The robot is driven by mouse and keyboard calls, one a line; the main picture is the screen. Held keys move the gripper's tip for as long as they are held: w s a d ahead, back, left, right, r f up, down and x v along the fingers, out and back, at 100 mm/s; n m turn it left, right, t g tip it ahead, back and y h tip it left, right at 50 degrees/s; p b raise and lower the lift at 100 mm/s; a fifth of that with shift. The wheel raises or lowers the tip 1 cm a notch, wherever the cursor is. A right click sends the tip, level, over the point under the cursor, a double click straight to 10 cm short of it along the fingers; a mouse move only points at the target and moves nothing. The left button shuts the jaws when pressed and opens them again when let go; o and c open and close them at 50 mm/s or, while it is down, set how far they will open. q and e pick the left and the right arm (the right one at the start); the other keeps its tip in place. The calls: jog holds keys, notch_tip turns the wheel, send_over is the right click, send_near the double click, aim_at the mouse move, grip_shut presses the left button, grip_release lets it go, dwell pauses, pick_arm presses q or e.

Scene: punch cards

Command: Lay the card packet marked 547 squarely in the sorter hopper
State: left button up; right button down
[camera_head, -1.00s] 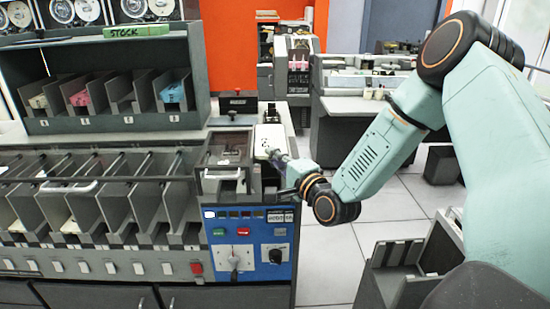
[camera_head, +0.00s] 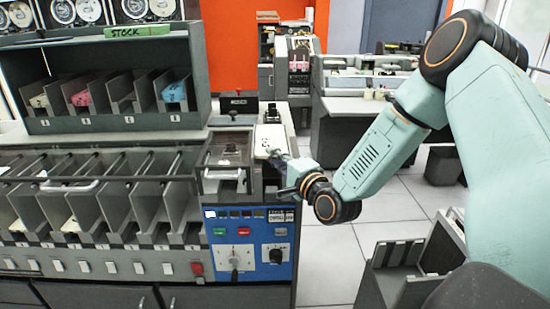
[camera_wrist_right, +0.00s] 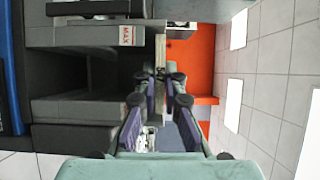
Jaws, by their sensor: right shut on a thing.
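My right gripper (camera_head: 283,166) is shut on a pale card packet (camera_head: 272,138) at the right end of the sorter. Dark marks show on the packet's face, too small to read as a number. In the right wrist view the gripper (camera_wrist_right: 160,82) grips the packet (camera_wrist_right: 160,52), seen edge-on as a narrow strip. The dark grey sorter hopper (camera_wrist_right: 95,36), with a MAX label, lies just left of it in that view. I cannot tell whether the packet touches the hopper. My left gripper is not in view.
A clear-lidded housing (camera_head: 228,150) with a white handle stands left of the packet, above a blue control panel (camera_head: 252,240). Sorter pockets (camera_head: 80,205) run to the left, below a STOCK shelf (camera_head: 110,125) holding packets. Open floor (camera_head: 385,205) lies right of the sorter.

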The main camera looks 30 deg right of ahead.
jog(key=shift+w, duration=0.1)
jog(key=shift+f+b, duration=0.35)
notch_tip(320, 180, down, 3)
jog(key=b, duration=0.3)
jog(key=shift+f+b, duration=2.6)
jog(key=shift+f, duration=0.2)
jog(key=c, duration=1.4)
grip_release()
